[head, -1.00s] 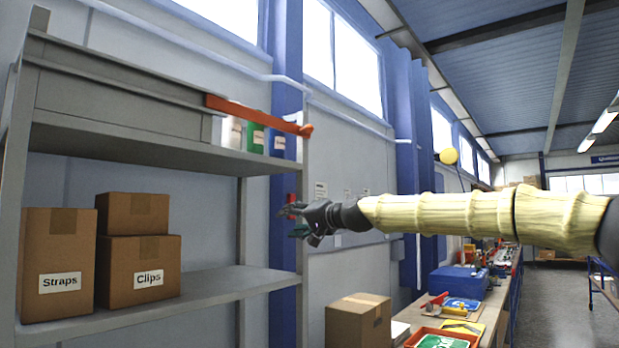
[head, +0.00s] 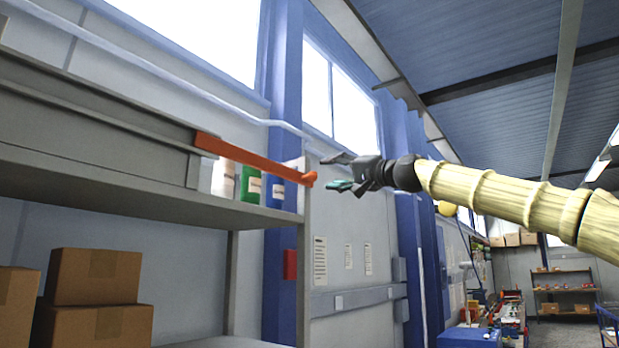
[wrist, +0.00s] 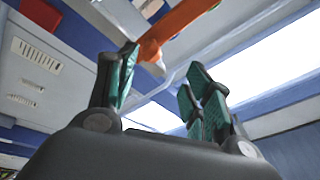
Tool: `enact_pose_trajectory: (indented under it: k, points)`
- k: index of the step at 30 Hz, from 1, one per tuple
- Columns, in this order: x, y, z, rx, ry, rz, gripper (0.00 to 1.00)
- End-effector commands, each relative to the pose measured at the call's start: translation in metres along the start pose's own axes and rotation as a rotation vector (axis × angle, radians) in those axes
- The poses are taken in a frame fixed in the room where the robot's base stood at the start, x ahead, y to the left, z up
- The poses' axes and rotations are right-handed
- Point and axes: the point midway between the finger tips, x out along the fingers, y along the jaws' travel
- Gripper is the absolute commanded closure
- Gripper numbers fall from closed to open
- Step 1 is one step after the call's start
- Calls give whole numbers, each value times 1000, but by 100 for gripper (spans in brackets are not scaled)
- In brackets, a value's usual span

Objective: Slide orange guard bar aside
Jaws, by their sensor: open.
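The orange guard bar (head: 255,158) runs across the front of the upper shelf and slopes down to a rounded end at the right. Behind it stand a white bottle, a green bottle and a pale bottle. My gripper (head: 338,174) is open and empty, just right of the bar's rounded end, at about its height. In the wrist view, the bar (wrist: 180,25) shows beyond and above the spread teal-padded fingers of my gripper (wrist: 160,85). The bar appears apart from the fingers.
The grey shelf unit (head: 120,190) fills the left, with cardboard boxes (head: 95,277) on its lower level. A grey panel (head: 90,125) stands on the upper shelf. A blue wall column (head: 283,240) is behind. Open air lies right of the shelf.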

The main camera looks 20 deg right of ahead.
Motion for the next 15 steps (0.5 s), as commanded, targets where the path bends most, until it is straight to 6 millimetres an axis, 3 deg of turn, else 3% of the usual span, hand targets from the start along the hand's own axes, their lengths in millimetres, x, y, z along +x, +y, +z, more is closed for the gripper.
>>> enact_pose_trajectory:
  k: [3,9,15]
  points:
    - [28,8,-3,4,-3,7,49]
    - [66,16,1,7,-9,10,49]
    - [85,15,0,7,-7,9,49]
